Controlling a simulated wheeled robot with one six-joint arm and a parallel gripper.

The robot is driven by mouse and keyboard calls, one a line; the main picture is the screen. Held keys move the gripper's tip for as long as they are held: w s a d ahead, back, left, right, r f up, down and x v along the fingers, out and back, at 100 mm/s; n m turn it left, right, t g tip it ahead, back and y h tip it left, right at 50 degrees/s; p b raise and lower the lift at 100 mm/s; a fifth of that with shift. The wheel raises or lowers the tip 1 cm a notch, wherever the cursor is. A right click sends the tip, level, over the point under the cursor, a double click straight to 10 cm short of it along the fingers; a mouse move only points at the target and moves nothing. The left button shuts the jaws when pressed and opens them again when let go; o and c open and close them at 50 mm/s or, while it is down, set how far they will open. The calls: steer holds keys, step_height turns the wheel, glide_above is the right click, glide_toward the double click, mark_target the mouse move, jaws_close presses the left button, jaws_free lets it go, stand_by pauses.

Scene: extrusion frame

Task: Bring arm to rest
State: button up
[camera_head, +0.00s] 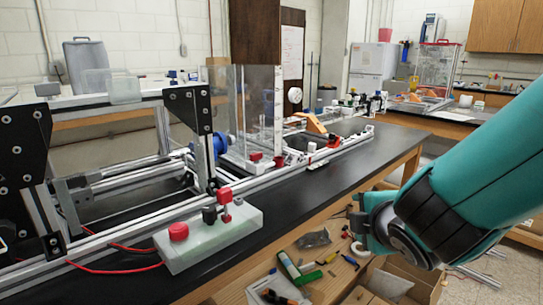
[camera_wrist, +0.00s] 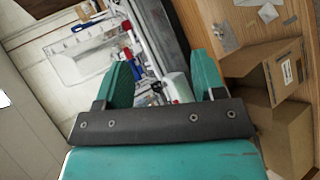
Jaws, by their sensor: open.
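My teal arm (camera_head: 460,185) reaches in from the right edge in the head view. It slants down to a grey joint in front of the bench's right side. My gripper's fingers cannot be made out in that view. In the wrist view my gripper (camera_wrist: 162,68) shows two teal fingers spread apart on a dark bar. It is open, and nothing is held between the fingers. The aluminium extrusion frame (camera_head: 130,225) lies along the black bench top, apart from my arm.
A pale control box (camera_head: 210,238) with red buttons sits at the bench's front edge. A wooden lower shelf (camera_head: 335,268) holds scattered tools. Open cardboard boxes (camera_wrist: 265,75) show at the right in the wrist view. A clear enclosure (camera_head: 258,110) stands on the bench.

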steer(key=s+a+r+m+g+y+p, duration=0.1)
steer(key=s+r+m+g, duration=0.1)
steer(key=s+m+g, duration=0.2)
steer(key=s+r+m+g+y+p, duration=0.1)
steer(key=s+m+g, duration=0.3)
steer(key=s, duration=0.7)
steer(key=s+a+r+m+g+y+p, duration=0.1)
steer(key=s+r+m+g, duration=0.2)
steer(key=s, duration=0.4)
steer(key=shift+s+a+r+m+g+y, duration=0.3)
steer(key=shift+a+r+m+g+y, duration=0.1)
steer(key=shift+r+g, duration=0.2)
stand_by(0.7)
